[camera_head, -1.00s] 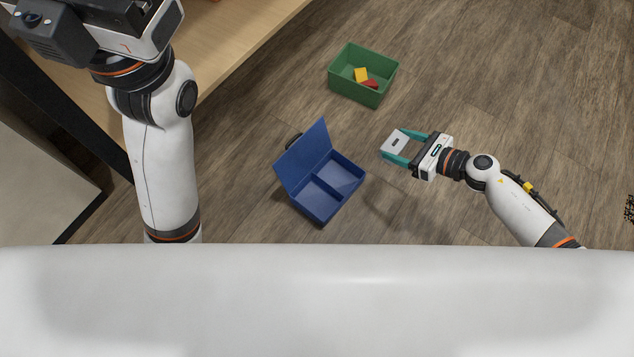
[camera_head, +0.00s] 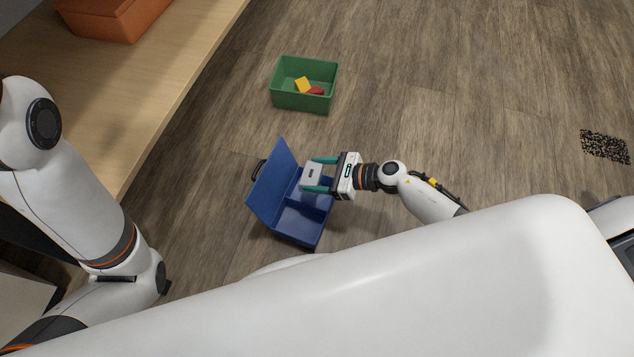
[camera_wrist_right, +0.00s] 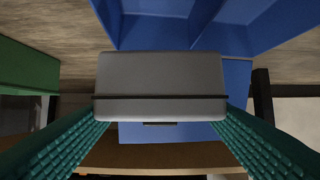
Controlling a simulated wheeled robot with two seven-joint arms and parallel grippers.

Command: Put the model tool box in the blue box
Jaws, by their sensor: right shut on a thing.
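The grey model tool box (camera_head: 311,174) is held between the teal fingers of my right gripper (camera_head: 318,174), which is shut on it. In the right wrist view the tool box (camera_wrist_right: 160,85) fills the middle, with a finger on each side. The blue box (camera_head: 288,222) stands on the floor with its lid (camera_head: 272,180) up on the left. In the head view the tool box overlaps the upper part of the blue box's opening; the height between them is unclear. The blue box (camera_wrist_right: 240,30) also shows behind the tool box in the wrist view. My left gripper is out of view.
A green bin (camera_head: 303,99) with yellow and red pieces stands on the floor beyond the blue box. A wooden surface (camera_head: 150,100) carrying an orange box (camera_head: 115,20) runs along the left. A speckled dark patch (camera_head: 605,146) lies far right. Floor on the right is mostly clear.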

